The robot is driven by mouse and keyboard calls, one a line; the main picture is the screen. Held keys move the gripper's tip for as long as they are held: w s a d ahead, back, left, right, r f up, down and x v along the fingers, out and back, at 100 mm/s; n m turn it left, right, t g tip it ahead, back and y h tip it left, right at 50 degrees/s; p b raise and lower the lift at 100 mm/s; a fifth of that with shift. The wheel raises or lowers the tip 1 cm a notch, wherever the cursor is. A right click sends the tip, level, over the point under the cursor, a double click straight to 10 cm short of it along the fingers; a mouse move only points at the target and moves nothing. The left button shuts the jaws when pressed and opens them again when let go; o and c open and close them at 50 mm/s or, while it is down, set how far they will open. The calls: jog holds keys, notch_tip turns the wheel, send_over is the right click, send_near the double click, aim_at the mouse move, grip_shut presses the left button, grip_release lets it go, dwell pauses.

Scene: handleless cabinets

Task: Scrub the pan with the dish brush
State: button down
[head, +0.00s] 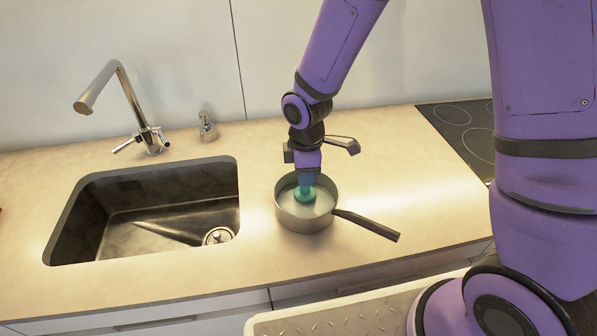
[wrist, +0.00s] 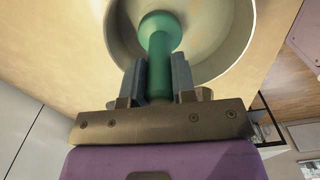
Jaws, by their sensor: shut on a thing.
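The metal pan (head: 306,213) stands on the counter to the right of the sink, its dark handle (head: 368,225) pointing right and toward the front. My gripper (head: 306,179) points down over the pan and is shut on the green dish brush (head: 304,194). The brush is upright, with its head inside the pan. In the wrist view the brush (wrist: 158,65) sits between both fingers of my gripper (wrist: 158,78), and its round end lies over the pan floor (wrist: 206,40). The brush's underside is hidden, so I cannot tell whether it touches the pan.
The sink (head: 150,212) is left of the pan, with a faucet (head: 130,110) and a small metal fitting (head: 207,127) behind it. A dark cooktop (head: 463,130) is at the right. Bare counter (head: 400,170) lies between pan and cooktop.

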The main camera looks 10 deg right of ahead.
jog(key=shift+s+a, duration=0.9)
jog(key=shift+a, duration=1)
jog(key=shift+s+d, duration=1)
jog(key=shift+d, duration=2.65)
jog(key=a, duration=0.7)
jog(key=shift+s, duration=0.4)
notch_tip(320, 180, up, 7)
